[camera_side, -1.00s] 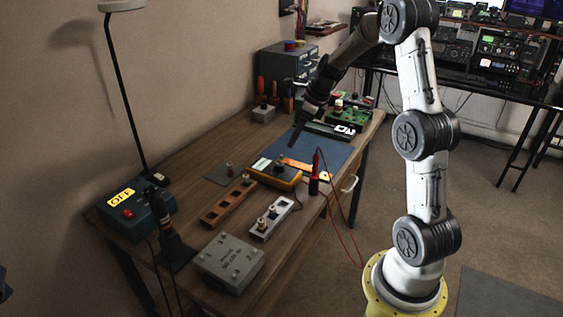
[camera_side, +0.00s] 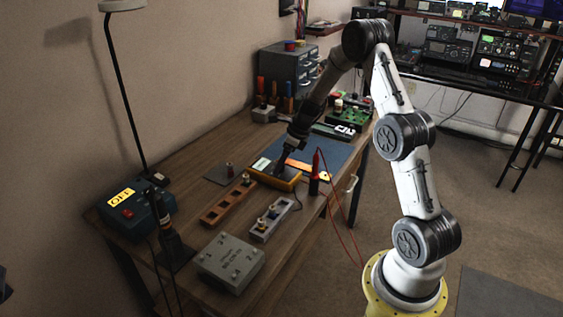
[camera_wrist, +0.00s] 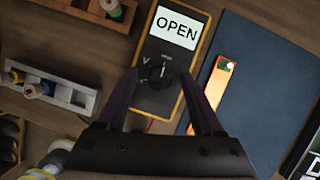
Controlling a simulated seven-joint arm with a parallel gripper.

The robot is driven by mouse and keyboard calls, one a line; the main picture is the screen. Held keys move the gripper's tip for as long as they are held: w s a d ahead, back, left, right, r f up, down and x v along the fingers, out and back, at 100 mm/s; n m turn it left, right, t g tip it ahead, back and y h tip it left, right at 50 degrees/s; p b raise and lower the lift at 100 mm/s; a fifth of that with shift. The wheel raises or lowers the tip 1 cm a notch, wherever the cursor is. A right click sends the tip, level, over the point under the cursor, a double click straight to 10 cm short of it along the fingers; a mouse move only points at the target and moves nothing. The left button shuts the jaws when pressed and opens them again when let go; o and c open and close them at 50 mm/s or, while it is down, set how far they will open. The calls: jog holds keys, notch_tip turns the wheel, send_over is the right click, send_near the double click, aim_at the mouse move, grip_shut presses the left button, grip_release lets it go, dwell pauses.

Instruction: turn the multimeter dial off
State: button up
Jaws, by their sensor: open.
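The multimeter (camera_side: 265,176) is a dark box with a yellow-orange edge, lying on the bench. In the wrist view its screen (camera_wrist: 175,30) reads "OPEN". Its round dark dial (camera_wrist: 163,77) shows below the screen, with a "V" mark to its left. My gripper (camera_wrist: 160,75) is open, with one finger at each side of the dial in the wrist view. In the side view my gripper (camera_side: 281,167) is just over the multimeter. I cannot tell if the fingers touch the dial. The dial's lower part is hard to make out.
A blue mat (camera_wrist: 262,85) with an orange strip (camera_wrist: 213,85) lies beside the multimeter. A red probe (camera_side: 314,174) stands at its right. A wooden strip (camera_side: 228,201) and a pale strip (camera_side: 270,219) with knobs, a grey box (camera_side: 230,262) and a soldering station (camera_side: 128,211) stand nearer.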

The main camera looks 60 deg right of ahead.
grip_shut()
jog(key=shift+n, duration=0.4)
jog(key=n+y, duration=0.1)
jog(key=n, duration=0.1)
jog(key=n+y, duration=0.1)
jog(key=n, duration=0.1)
jog(key=shift+w+d+n+g, duration=0.1)
jog(key=shift+d+n+g, duration=0.05)
jog(key=shift+n+g, duration=0.25)
jog(key=n+g, duration=0.1)
jog(key=n, duration=0.2)
jog(key=n+g+y, duration=0.1)
jog(key=n, duration=0.2)
jog(key=shift+w, duration=0.15)
jog(key=n+g, duration=0.1)
jog(key=n, duration=0.2)
jog(key=n+g, duration=0.1)
jog(key=n, duration=0.2)
jog(key=shift+w+n+g, duration=0.15)
jog(key=shift+n+g, duration=0.25)
jog(key=n, duration=0.2)
jog(key=n+g+h, duration=0.1)
jog(key=n, duration=0.2)
jog(key=shift+w+g, duration=0.1)
jog(key=shift+g, duration=0.2)
jog(key=shift+n, duration=0.4)
